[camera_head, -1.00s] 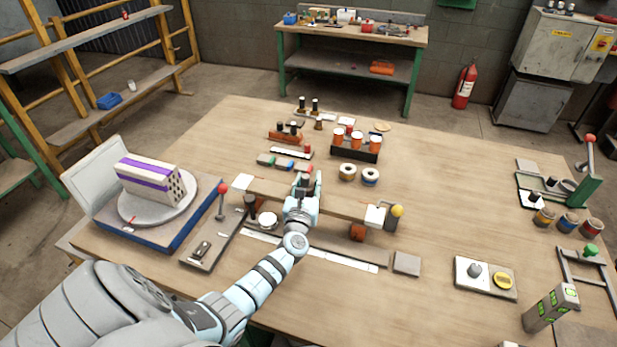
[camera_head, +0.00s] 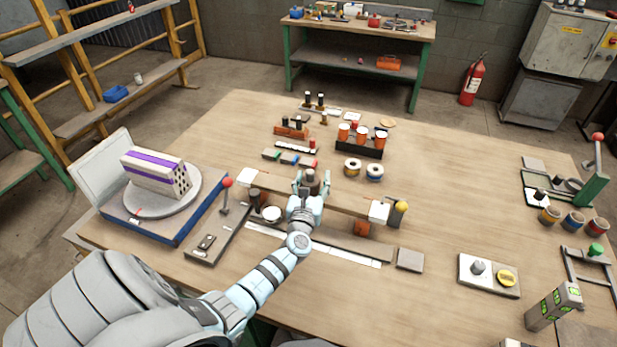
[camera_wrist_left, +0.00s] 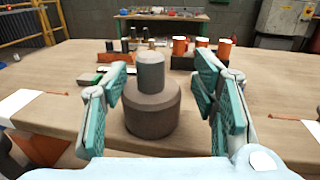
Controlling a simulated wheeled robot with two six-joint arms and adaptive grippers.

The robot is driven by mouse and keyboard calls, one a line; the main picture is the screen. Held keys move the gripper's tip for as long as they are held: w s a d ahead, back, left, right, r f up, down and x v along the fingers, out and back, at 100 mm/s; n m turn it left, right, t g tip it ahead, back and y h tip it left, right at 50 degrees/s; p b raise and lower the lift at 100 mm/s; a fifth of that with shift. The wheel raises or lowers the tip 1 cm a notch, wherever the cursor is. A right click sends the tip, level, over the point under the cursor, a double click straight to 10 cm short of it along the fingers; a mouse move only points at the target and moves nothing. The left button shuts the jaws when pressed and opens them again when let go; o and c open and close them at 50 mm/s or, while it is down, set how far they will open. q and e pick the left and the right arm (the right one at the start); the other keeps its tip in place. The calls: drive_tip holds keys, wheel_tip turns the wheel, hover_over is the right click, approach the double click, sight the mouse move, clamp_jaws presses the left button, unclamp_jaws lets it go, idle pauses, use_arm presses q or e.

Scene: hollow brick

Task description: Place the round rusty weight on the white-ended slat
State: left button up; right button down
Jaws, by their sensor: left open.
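The white-ended slat (camera_head: 345,200) is a long wooden strip across the middle of the table, with white blocks at its ends and an orange support (camera_head: 357,228) under its right part. The round rusty weight (camera_wrist_left: 152,108) is a dark brown cylinder with a narrower grey knob. It stands upright and appears to rest on the middle of the slat, though its base edge is hard to judge. It also shows in the head view (camera_head: 312,184). My left gripper (camera_wrist_left: 158,95) is open, one finger on each side of the weight, with gaps visible. My right gripper is out of view.
A red-knobbed lever (camera_head: 227,183) and a yellow-knobbed post (camera_head: 401,208) stand near the slat's ends. Behind are two spools (camera_head: 363,170) and a rack of orange-topped cylinders (camera_head: 360,147). A turntable with a purple-striped brick (camera_head: 155,172) is at left.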

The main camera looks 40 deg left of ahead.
use_arm(q)
drive_tip(key=v, duration=1)
drive_tip(key=shift+s+d+p, duration=0.15)
drive_tip(key=shift+s+p, duration=0.25)
drive_tip(key=shift+p, duration=0.05)
drive_tip(key=shift+r, duration=0.1)
